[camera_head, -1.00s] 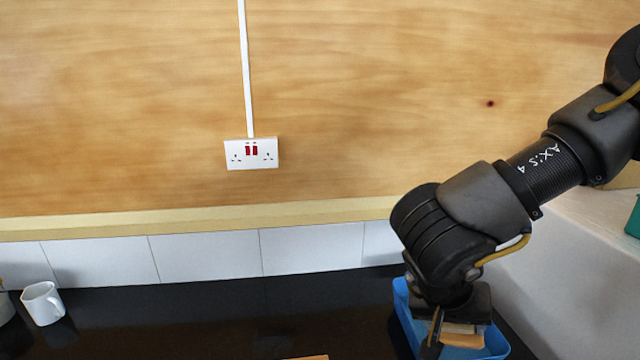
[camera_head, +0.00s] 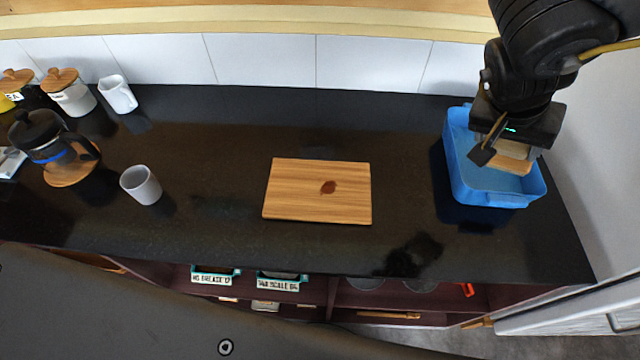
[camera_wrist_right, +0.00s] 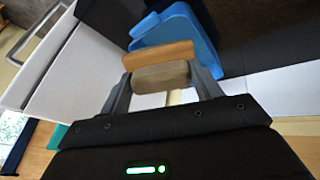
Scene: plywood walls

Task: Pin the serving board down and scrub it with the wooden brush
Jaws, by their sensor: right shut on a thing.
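The wooden serving board (camera_head: 310,205) lies flat on the black counter in the middle of the head view, with a dark reddish-brown stain (camera_head: 328,187) on it. My right gripper (camera_head: 503,150) is over the blue bin at the right. It is shut on the wooden brush (camera_head: 512,157), which is partly hidden by the gripper in the head view. In the right wrist view the brush (camera_wrist_right: 160,56) sits between the two fingers, with the blue bin (camera_wrist_right: 180,30) behind it. My left gripper is not in view.
The blue bin (camera_head: 490,190) stands at the counter's right, beside a white wall. A grey cup (camera_head: 141,185), a white mug (camera_head: 118,94), a French press (camera_head: 45,140) and lidded jars (camera_head: 70,92) stand at the left. The counter around the board is clear.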

